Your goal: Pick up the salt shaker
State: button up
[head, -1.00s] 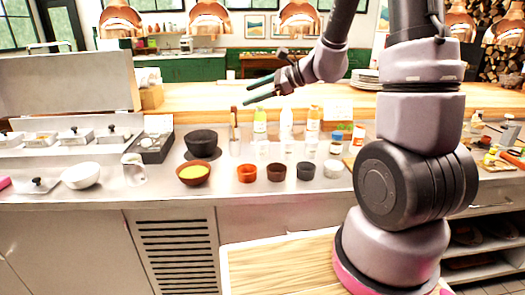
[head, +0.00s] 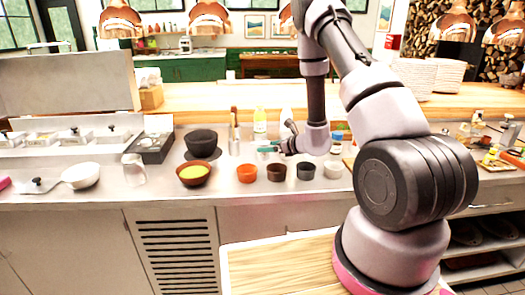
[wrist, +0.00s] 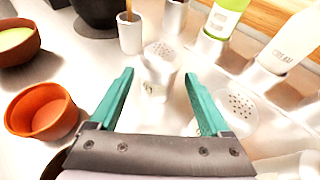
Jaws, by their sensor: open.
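In the wrist view, a pale shaker with a perforated metal top (wrist: 160,58) stands upright beyond and between my fingertips. A second shaker with a perforated top (wrist: 241,106) stands to the right, partly behind my right finger. Their labels are too small to read, so I cannot tell which one holds salt. My gripper (wrist: 158,75) is open and empty, with teal fingers tilted down toward the first shaker. In the head view, my gripper (head: 266,149) hangs just above the counter, behind the small bowls, and hides the shakers' area.
An orange bowl (wrist: 42,110) is close on the left in the wrist view. A white cup with a wooden handle in it (wrist: 130,35), a green-labelled bottle (wrist: 222,18) and a cream bottle (wrist: 290,45) stand beyond. A dark bowl (head: 201,142) sits left of my gripper.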

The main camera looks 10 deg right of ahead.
jog(key=shift+w+a+f, duration=0.15)
jog(key=shift+w+f, duration=0.05)
jog(key=shift+f, duration=0.25)
jog(key=shift+x, duration=3.5)
jog(key=shift+r, duration=0.15)
jog(key=c, duration=1.2)
